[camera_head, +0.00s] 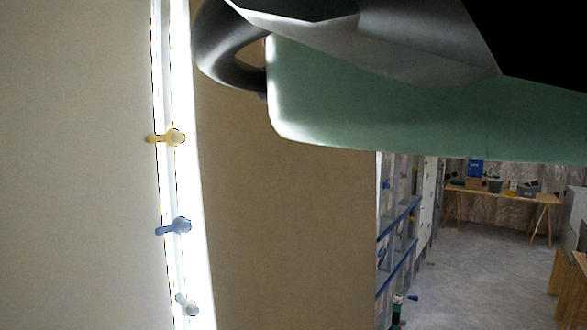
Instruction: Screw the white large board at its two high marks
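A large pale board surface (75,165) fills the left of the head view, and a large tan-brown surface (285,220) stands to its right. I cannot tell for sure which is the white large board; no marks show clearly on either. A big green, round-cornered body (420,115) with dark grey parts (410,40) and a curved dark piece (215,50) hangs very close across the upper right. I cannot tell whether this is a tool or part of my arm. No gripper fingertips can be made out, and no screw is seen.
A bright vertical strip (197,230) between the surfaces carries a yellow (168,138), a blue (175,227) and a white knob (187,304). Blue-edged shelving (398,230) stands beyond. Open grey floor (480,280) leads to a wooden table (500,195) with bins.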

